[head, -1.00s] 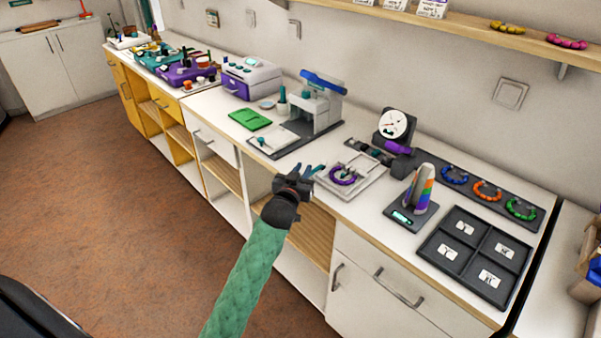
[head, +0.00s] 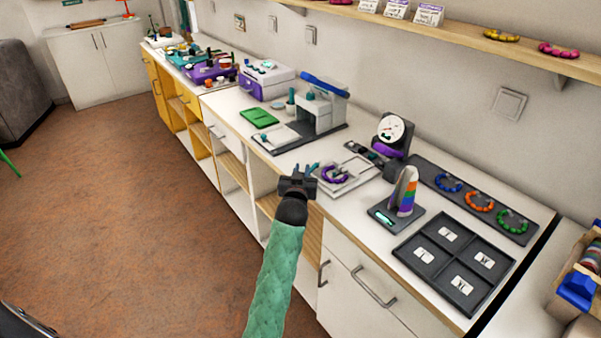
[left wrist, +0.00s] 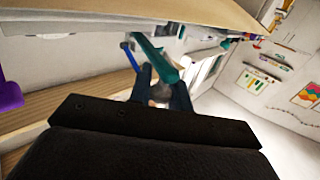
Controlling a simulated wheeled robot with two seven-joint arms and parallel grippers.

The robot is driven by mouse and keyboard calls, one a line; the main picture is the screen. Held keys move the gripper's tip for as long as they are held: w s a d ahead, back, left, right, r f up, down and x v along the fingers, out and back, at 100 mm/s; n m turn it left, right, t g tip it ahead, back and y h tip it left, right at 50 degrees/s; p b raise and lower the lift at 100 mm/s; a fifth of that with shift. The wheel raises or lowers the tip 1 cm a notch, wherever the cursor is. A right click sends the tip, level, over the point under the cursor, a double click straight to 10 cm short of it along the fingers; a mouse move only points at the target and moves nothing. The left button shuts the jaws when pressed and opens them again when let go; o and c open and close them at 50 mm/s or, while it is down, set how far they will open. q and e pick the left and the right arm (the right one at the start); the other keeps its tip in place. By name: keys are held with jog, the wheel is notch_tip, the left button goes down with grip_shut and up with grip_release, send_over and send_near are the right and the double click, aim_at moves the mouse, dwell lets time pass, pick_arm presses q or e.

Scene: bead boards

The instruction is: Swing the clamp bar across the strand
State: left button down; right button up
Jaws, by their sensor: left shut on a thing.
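A purple strand (head: 335,174) lies curved on a square white board (head: 346,188) near the counter's front edge. My left gripper (head: 303,176) is at the board's left front corner, beside the strand. In the left wrist view, its dark fingers (left wrist: 160,88) are shut on a teal bar (left wrist: 157,62), which looks like the clamp bar. The bar's far end and its pivot are not clear. A thin blue bar (left wrist: 130,56) shows just left of it. My right gripper is not in view.
Behind are a dial gauge (head: 392,131) and a strip with several bead rings (head: 428,172). A grey press (head: 315,110) stands at left. Open floor (head: 110,220) lies in front.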

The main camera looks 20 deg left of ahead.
pick_arm(q)
jog(key=shift+r, duration=0.1)
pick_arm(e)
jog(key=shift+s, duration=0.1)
pick_arm(q)
jog(key=c, duration=1.3)
grip_release()
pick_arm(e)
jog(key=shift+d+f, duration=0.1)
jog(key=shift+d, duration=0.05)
pick_arm(q)
jog(key=shift+s+d, duration=0.15)
jog(key=shift+s, duration=0.35)
jog(key=b+v, duration=0.1)
jog(key=v, duration=0.5)
jog(key=shift+s, duration=0.35)
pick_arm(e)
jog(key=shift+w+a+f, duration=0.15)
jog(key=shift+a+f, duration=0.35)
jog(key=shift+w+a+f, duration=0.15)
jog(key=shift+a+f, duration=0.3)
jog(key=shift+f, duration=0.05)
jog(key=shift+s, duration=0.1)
